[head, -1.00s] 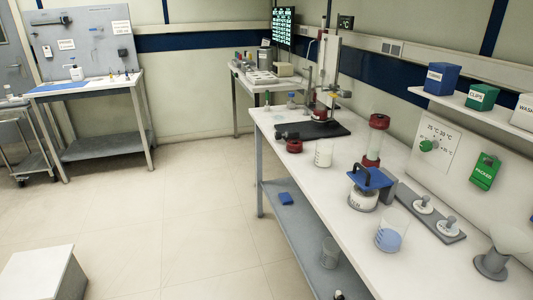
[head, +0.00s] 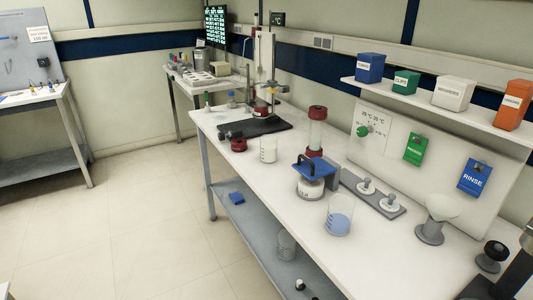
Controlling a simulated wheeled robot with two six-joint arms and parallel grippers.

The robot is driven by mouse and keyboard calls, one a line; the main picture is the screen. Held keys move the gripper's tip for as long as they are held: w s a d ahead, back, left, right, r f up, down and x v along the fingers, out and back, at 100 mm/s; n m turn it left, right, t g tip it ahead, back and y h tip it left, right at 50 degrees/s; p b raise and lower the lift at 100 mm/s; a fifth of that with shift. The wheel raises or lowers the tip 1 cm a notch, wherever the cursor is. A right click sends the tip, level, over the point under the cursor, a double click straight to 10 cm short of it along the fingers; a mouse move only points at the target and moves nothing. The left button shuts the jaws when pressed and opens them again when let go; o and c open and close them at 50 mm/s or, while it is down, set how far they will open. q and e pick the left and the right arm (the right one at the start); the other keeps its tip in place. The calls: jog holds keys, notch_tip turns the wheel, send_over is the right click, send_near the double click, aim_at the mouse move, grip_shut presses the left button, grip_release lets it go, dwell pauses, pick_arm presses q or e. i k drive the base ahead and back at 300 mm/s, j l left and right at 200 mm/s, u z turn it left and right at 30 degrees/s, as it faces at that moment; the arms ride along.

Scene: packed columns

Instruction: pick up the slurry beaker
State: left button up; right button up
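Two glass beakers with contents stand upright on the long white bench (head: 285,215). One beaker (head: 338,218) near the front edge holds a pale blue filling. Another beaker (head: 268,151) farther back holds a white filling. I can read no label on either, so I cannot tell for sure which is the slurry beaker. Nothing holds either one. Neither of my grippers shows in the head view.
An empty-looking beaker (head: 286,246) is on the lower shelf.

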aim_at(269, 149)
jog(key=i+j, duration=0.2)
jog(key=j, duration=0.15)
jog(key=i+j+z, duration=0.1)
jog(key=i+j, duration=0.3)
jog(key=j, duration=0.25)
jog(key=i+j, duration=0.15)
jog(key=j, duration=0.2)
jog(key=z, duration=0.05)
